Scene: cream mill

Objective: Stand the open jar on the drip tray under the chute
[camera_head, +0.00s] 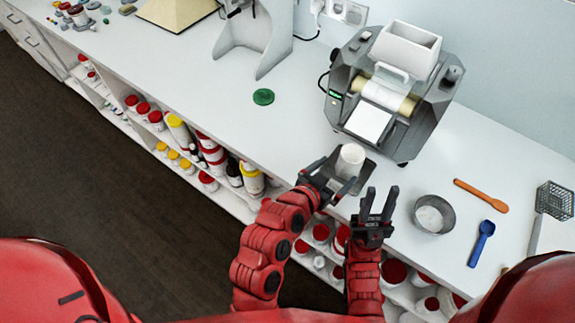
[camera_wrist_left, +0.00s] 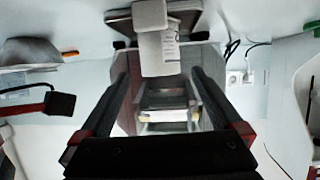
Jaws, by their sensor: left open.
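The white jar (camera_head: 350,160) stands upright on the dark drip tray (camera_head: 367,172), in front of the mill's white chute plate (camera_head: 370,122). The jar (camera_wrist_left: 150,14) also shows at the top of the left wrist view, which is upside down. My left gripper (camera_head: 338,174) is open at the near side of the jar, its fingers pointing towards it. In the wrist view the space between the fingers (camera_wrist_left: 160,50) is empty of the jar, which lies just past the tips. My right gripper (camera_head: 379,200) is open and empty, to the right of the tray.
The grey mill (camera_head: 340,95) stands behind the tray.

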